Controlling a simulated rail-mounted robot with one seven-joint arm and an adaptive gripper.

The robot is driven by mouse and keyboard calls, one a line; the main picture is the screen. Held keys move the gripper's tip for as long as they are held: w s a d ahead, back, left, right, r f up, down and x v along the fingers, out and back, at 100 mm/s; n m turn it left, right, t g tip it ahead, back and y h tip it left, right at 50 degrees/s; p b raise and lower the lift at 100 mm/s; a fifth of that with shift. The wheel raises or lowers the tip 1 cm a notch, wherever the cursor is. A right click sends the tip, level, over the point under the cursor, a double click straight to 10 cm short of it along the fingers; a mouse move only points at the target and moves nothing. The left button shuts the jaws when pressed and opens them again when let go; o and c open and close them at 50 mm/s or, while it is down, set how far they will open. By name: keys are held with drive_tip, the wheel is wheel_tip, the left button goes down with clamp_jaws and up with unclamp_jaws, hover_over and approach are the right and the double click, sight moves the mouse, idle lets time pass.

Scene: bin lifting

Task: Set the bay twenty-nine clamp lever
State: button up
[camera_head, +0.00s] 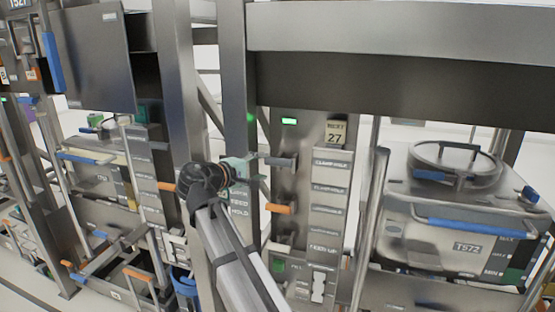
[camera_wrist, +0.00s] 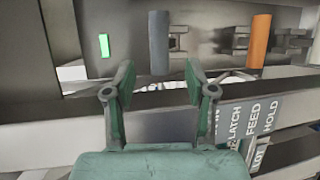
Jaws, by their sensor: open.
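My gripper (camera_head: 247,168) is at the upright panel below a small sign that reads 27. In the wrist view my gripper (camera_wrist: 157,76) is open, with its two green fingers apart and nothing held. A grey-handled lever (camera_head: 283,162) sticks out beside the fingertips. In the wrist view the grey lever (camera_wrist: 158,42) shows in line with the gap, just beyond the tips; whether they touch it I cannot tell. An orange-handled lever (camera_head: 279,208) is below it and shows to the right in the wrist view (camera_wrist: 260,40). I see no sign reading 29.
The yellowish 27 sign (camera_head: 336,132) is beside a lit green lamp (camera_head: 289,121). A label plate (camera_wrist: 252,118) reads LATCH, FEED, HOLD. A lidded bin marked T572 (camera_head: 466,245) stands at right. Steel posts (camera_head: 187,80) and another bay flank my arm at left.

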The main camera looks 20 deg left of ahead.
sight(275, 163)
drive_tip(key=p+x, duration=0.2)
drive_tip(key=x, duration=0.6)
drive_tip(key=shift+w, duration=0.15)
drive_tip(key=shift+c, duration=0.3)
clamp_jaws()
